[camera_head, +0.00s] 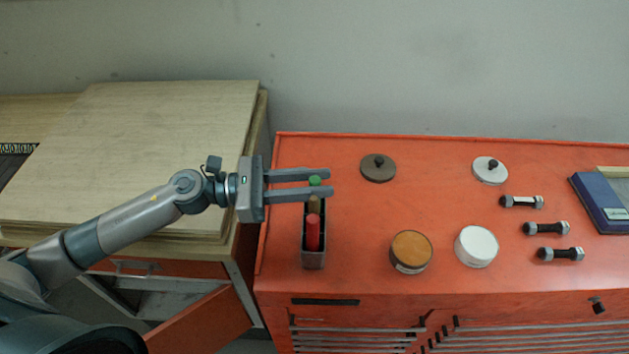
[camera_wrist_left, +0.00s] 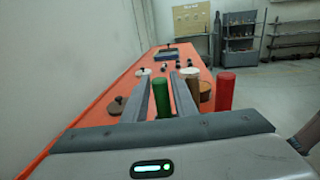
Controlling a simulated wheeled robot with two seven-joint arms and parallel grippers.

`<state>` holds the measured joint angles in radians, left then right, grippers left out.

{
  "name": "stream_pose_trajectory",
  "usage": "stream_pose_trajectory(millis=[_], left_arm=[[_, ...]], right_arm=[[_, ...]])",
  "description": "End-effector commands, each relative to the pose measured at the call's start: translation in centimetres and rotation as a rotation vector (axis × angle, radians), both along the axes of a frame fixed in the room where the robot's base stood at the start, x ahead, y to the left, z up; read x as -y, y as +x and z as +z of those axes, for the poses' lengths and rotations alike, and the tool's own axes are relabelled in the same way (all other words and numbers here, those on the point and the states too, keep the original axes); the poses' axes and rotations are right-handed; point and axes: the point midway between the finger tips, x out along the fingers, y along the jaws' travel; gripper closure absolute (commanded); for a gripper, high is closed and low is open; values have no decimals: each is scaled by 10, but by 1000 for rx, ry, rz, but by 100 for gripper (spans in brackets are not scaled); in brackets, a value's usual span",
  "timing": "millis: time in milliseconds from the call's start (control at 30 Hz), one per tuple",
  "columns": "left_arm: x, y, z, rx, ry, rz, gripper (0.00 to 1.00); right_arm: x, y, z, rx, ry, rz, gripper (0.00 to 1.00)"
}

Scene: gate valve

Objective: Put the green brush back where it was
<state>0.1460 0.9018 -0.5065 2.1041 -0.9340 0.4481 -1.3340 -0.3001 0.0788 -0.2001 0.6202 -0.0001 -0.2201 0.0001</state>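The green brush (camera_head: 315,181) is upright between the fingertips of my left gripper (camera_head: 318,183). The metal holder (camera_head: 313,259) is a narrow box on the left part of the orange bench. The red brush (camera_head: 312,234) stands at its front and the olive-brown brush (camera_head: 314,205) in its middle. The green brush lines up with the holder's back end. Its lower end is hidden, so I cannot tell how deep it sits. My right gripper is not in view.
The orange bench (camera_head: 350,215) also bears a brown lid (camera_head: 378,168), a white lid (camera_head: 490,170), an orange-topped tin (camera_head: 410,250), a white tin (camera_head: 477,246), several bolts (camera_head: 546,229) and a blue box (camera_head: 600,205).

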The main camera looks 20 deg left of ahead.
Motion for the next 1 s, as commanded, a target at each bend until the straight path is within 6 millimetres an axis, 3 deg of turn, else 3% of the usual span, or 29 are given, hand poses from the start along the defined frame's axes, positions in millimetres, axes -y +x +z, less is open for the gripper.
stream_pose_trajectory(millis=[367, 1000], left_arm=[[-6, -2, -1, -1, 1, 1, 75], [-82, -36, -3, -2, 1, 0, 75]], right_arm=[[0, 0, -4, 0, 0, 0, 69], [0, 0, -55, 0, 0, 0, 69]])
